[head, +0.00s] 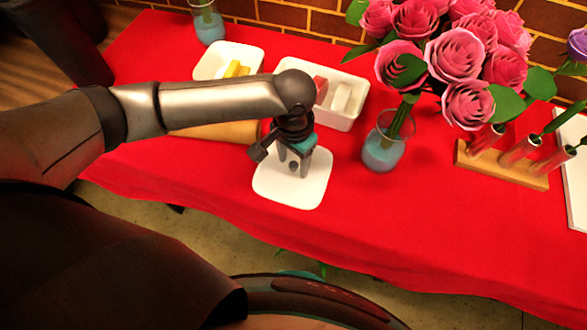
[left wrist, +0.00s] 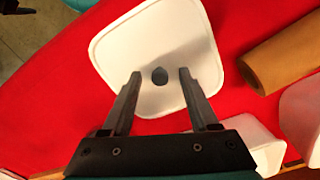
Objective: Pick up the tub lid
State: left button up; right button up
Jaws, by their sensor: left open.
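The tub lid (head: 290,190) is a white rounded square with a small dark knob in its middle. It lies flat on the red tablecloth near the table's front edge. It also shows in the left wrist view (left wrist: 186,35), with its dark knob (left wrist: 159,76) between my fingertips. My left gripper (head: 294,172) points down over the lid and is open. In the left wrist view my left gripper (left wrist: 160,75) has one finger on each side of the knob, apart from it. I cannot tell how far the fingertips are above the lid. My right gripper is not in view.
Behind the lid stand a white tub (head: 353,111) with blocks and a smaller white tub (head: 256,52) with yellow pieces. A brown paper roll (head: 222,132) lies left of the lid. A glass vase (head: 383,152) of pink roses stands to its right. The front-right cloth is clear.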

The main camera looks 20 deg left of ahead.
pick_arm(q)
grip_shut()
dwell(0.3)
jog(key=shift+r, duration=0.1)
